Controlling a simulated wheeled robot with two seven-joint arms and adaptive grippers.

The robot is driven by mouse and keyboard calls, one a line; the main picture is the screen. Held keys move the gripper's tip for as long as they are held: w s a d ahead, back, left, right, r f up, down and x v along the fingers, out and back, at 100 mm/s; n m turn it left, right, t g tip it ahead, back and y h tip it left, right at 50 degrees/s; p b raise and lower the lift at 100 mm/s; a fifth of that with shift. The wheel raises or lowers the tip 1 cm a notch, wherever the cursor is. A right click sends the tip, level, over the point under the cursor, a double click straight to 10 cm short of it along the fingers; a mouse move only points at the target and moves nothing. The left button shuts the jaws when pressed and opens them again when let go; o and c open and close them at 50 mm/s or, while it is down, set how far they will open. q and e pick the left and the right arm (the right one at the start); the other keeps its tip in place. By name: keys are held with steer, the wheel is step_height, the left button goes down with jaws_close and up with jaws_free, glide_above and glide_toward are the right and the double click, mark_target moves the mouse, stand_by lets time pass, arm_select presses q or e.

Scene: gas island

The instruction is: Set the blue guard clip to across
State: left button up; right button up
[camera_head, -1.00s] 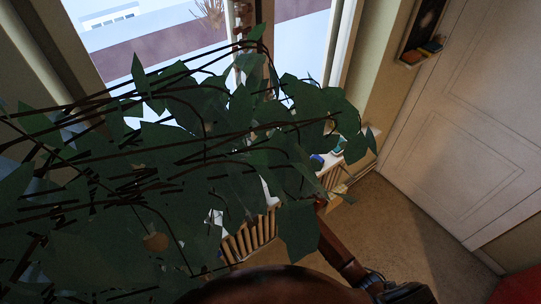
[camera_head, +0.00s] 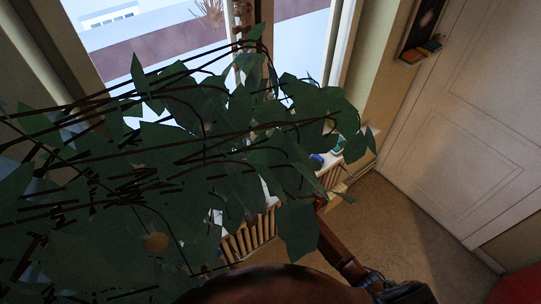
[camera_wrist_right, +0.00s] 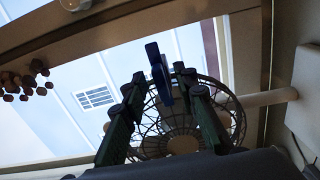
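The blue guard clip (camera_wrist_right: 158,75) is a narrow blue bar near the middle of the right wrist view. It stands nearly upright in the picture, tilted slightly, in front of a round wire guard (camera_wrist_right: 228,104). My right gripper (camera_wrist_right: 161,77) has its two dark green fingers apart, one on each side of the clip. A gap seems to show between each finger and the clip; contact cannot be told. In the head view I cannot make out the clip, the guard or my right gripper. My left gripper is not in view.
A dense leafy plant (camera_head: 215,125) covers much of the head view. Behind it are a window and a slatted wooden radiator cover (camera_head: 245,240). A white door (camera_head: 475,120) and carpet (camera_head: 395,215) lie to the right. A pale pipe (camera_wrist_right: 268,98) runs beside the guard.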

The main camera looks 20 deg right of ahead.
steer(key=shift+s, duration=0.1)
steer(key=v, duration=1.1)
steer(key=shift+s+d, duration=0.15)
steer(key=shift+s, duration=0.25)
